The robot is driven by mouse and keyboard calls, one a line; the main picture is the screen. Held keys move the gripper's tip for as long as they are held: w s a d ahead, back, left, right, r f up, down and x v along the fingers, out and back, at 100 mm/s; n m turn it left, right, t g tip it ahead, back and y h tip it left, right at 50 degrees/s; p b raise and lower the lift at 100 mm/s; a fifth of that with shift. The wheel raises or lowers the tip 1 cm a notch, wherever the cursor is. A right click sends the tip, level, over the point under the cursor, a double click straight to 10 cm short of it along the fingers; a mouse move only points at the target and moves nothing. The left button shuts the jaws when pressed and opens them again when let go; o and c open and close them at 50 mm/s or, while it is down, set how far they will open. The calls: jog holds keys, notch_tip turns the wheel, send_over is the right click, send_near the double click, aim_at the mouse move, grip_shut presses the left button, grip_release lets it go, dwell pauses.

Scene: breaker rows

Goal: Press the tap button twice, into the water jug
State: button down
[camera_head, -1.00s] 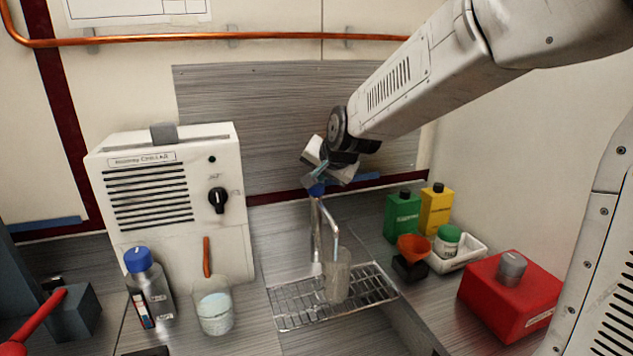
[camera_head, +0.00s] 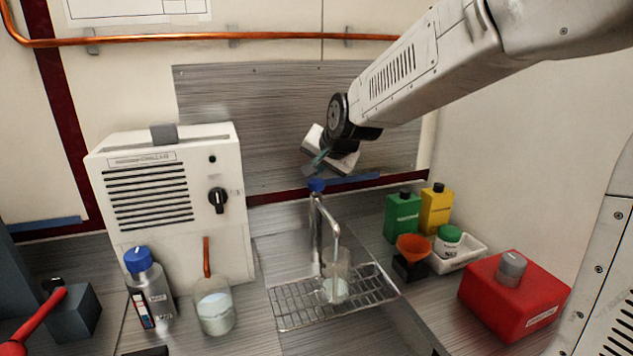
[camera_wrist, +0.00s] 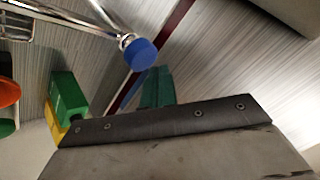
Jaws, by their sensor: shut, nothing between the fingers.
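The tap (camera_head: 316,230) is a chrome spout with a blue button (camera_head: 316,185) on top. The blue button also shows in the wrist view (camera_wrist: 139,54), uncovered. The clear water jug (camera_head: 341,266) stands upright on the wire drip rack under the spout, with some pale liquid at its bottom. My gripper (camera_head: 314,166) is shut and empty, its teal fingertips a little above the button with a small gap. In the wrist view the fingertips (camera_wrist: 157,86) are beside the button and do not cover it.
Green (camera_head: 402,218) and yellow (camera_head: 436,212) bottles, an orange funnel (camera_head: 412,245) and a red box (camera_head: 515,295) are on the right.

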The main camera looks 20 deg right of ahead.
aim_at(318, 183)
jog(key=shift+r, duration=0.15)
jog(key=shift+r, duration=2.45)
jog(key=s+f+n+g, duration=0.1)
jog(key=s+f, duration=0.1)
jog(key=s+f+n+g, duration=0.1)
jog(key=s+f, duration=0.1)
jog(key=shift+s+f, duration=0.15)
jog(key=shift+s, duration=0.1)
jog(key=shift+n+g, duration=0.7)
jog(key=shift+g, duration=0.2)
jog(key=s, duration=0.1)
jog(key=s+f, duration=0.1)
jog(key=s, duration=0.3)
jog(key=shift+d+f, duration=0.2)
jog(key=shift+f, duration=0.1)
jog(key=s+d+f+n+g, duration=0.1)
jog(key=s+n+g, duration=0.1)
jog(key=s, duration=1.2)
jog(key=s+d+f+n+g+h, duration=0.1)
jog(key=s+f+n+g, duration=0.1)
jog(key=s, duration=1.2)
jog(key=shift+s+d, duration=0.15)
jog(key=shift+d, duration=0.25)
